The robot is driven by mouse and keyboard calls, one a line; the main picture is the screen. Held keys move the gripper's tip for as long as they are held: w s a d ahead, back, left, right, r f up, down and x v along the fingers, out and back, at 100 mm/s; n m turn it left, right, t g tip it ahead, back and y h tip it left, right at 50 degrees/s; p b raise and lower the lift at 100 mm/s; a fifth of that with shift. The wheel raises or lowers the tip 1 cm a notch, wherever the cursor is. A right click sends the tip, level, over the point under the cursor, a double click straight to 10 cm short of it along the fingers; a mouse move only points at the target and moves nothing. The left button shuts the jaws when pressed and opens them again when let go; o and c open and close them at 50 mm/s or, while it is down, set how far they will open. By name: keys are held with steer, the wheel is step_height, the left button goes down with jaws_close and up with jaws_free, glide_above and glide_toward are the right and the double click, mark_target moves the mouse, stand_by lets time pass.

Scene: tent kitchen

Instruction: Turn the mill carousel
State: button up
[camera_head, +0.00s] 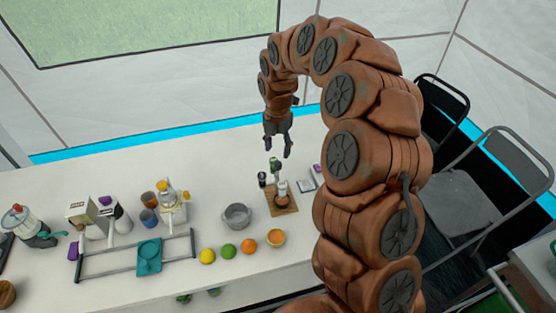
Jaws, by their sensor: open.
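The mill carousel seems to be the small stand of mills (281,186) on a wooden board (283,210) near the middle of the white table. It carries a green-topped piece, a dark mill and a pale, wood-coloured one; they are too small to tell apart well. My gripper (284,150) hangs from the arched arm, fingers pointing down, above the table behind the stand in the picture. It is open and empty, apart from the stand. My arm does not cover the stand.
A grey pot (237,217) stands left of the board. A metal rack (110,266), cups (149,217) and a kettle (22,221) are farther left. Chairs (465,190) stand right.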

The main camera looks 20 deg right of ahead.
mark_target(278, 163)
steer(key=shift+f+p, duration=1.15)
steer(key=shift+f, duration=2.05)
steer(key=shift+c, duration=0.3)
jaws_close()
